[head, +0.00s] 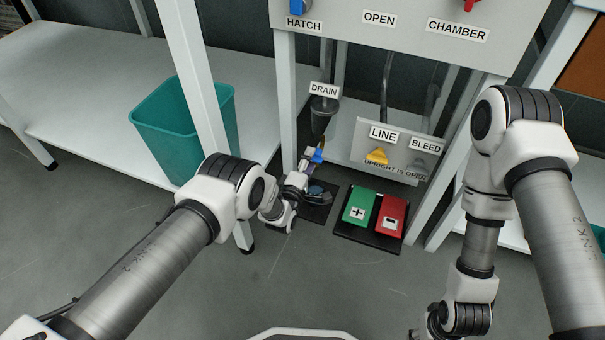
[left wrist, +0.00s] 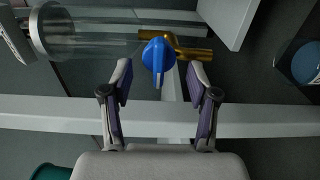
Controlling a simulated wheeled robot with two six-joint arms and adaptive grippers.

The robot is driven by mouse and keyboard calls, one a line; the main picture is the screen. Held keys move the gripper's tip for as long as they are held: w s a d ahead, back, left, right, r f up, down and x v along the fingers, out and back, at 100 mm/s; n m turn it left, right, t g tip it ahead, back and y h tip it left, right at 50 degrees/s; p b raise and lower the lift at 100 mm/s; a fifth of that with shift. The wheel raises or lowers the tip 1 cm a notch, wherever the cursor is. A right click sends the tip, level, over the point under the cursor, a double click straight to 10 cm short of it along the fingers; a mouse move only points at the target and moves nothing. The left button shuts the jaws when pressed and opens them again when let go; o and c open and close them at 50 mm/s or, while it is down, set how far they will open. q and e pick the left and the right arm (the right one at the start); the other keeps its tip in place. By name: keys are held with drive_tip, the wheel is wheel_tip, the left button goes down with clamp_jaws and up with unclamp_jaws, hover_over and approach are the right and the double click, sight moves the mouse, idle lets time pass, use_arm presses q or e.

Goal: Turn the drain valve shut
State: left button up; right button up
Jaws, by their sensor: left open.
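The drain valve has a blue handle (head: 318,156), low under the DRAIN label (head: 324,90). In the left wrist view the handle (left wrist: 157,58) sits on a brass pipe (left wrist: 192,53), its narrow lever pointing toward my gripper, crosswise to the pipe. My left gripper (head: 310,166) is right by the valve in the head view. In the left wrist view its two fingers (left wrist: 162,82) are spread and empty, with the handle just past and between the tips; no contact shows. My right arm hangs at the right, and its gripper fingers are cut off at the bottom edge.
A clear cylinder (left wrist: 95,38) adjoins the brass pipe. A frame bar (left wrist: 55,112) crosses behind the fingers. Green (head: 358,207) and red (head: 391,215) pedals lie right of the valve. The LINE and BLEED panel (head: 368,134) is above them. A teal bin (head: 170,120) stands left.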

use_arm(q)
drive_tip(key=v, duration=1)
drive_tip(key=shift+s, duration=0.2)
